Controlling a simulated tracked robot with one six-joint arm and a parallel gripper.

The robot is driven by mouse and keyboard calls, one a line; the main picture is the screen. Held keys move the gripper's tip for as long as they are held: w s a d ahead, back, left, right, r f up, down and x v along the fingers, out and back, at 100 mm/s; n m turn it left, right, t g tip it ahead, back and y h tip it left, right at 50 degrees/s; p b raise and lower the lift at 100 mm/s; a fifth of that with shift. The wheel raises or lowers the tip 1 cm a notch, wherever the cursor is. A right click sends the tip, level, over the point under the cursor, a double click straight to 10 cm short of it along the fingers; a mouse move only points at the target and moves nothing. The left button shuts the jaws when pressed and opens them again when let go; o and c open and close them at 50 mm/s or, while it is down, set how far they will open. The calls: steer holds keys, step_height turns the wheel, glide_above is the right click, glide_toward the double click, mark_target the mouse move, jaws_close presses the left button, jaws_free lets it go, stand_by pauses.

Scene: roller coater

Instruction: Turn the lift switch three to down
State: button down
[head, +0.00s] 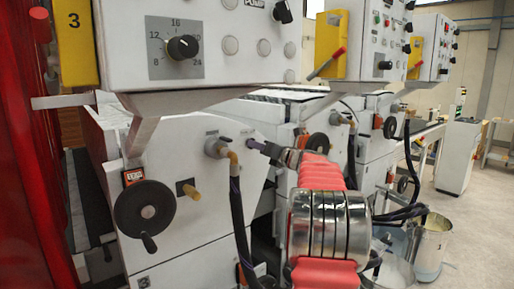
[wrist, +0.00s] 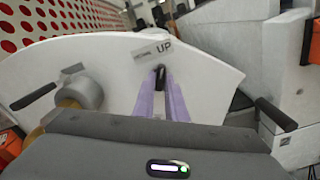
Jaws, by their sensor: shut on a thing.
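The lift switch (wrist: 161,76) is a small black knob on a white machine panel, just below a label marked UP (wrist: 164,49). In the wrist view my gripper (wrist: 164,90) has its two pale purple fingers closed on either side of the knob. The fingers hide most of the knob, and I cannot read which way it points. In the head view my gripper (head: 262,148) reaches the white panel from the right, beside a grey valve with a brass fitting. The switch itself is largely hidden there.
A yellow plate marked 3 (head: 77,42) hangs at the upper left beside a control box with a dial (head: 182,47). A black handwheel (head: 145,214) sits on the lower panel. The grey valve (wrist: 82,91) is left of my fingers. Open floor (head: 465,225) lies at right.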

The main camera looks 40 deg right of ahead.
steer(key=n, duration=1.1)
steer(key=shift+f, duration=0.1)
steer(key=shift+n, duration=0.4)
steer(key=c, duration=1.8)
jaws_free()
steer(key=s+a, duration=0.1)
steer(key=s, duration=1.2)
steer(key=shift+s+a, duration=0.25)
steer(key=shift+s, duration=0.1)
